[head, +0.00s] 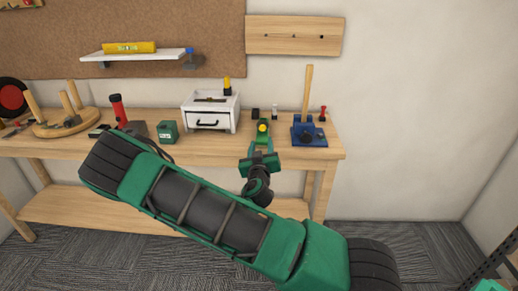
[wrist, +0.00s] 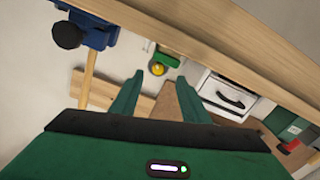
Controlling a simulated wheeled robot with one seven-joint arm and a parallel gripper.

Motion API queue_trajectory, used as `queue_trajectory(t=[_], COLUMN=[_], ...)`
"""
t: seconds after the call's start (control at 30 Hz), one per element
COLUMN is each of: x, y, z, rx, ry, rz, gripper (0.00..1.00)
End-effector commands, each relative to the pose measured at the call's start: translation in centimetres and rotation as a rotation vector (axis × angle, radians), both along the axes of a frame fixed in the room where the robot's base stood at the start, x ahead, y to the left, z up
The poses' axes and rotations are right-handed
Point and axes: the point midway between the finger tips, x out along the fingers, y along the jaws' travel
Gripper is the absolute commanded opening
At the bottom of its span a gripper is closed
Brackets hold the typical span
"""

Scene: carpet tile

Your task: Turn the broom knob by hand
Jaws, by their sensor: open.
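A blue holder (head: 309,133) stands near the right end of the workbench, with a pale wooden stick (head: 308,90) upright in it. The blue holder also shows at the upper left of the wrist view (wrist: 95,32), with a round black knob (wrist: 67,35) on its side; no separate broom head can be made out. My gripper (head: 262,153) is in front of the bench edge, left of the holder and apart from it. In the wrist view its fingers (wrist: 160,82) are spread and empty, and point toward a small green block (wrist: 167,60) with a yellow ball (wrist: 158,69).
The workbench (head: 200,152) also bears a white drawer box (head: 211,118), a green box (head: 167,132), a red-handled tool (head: 117,110) and a small red-topped item (head: 322,114) beside the holder. A wooden board (head: 294,36) and shelf (head: 133,55) are above.

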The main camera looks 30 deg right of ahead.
Motion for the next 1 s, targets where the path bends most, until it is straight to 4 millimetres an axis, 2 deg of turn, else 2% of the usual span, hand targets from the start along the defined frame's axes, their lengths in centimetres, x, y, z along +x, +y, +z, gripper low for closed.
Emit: queue_trajectory(t=[0.5, 1.0], x=[-1.5, -1.6], y=[1.2, 1.2], z=[0.4, 0.5], rx=[-0.001, 0.011], ry=[-0.008, -0.018], rz=[0.004, 0.001], gripper=[0.42, 0.41])
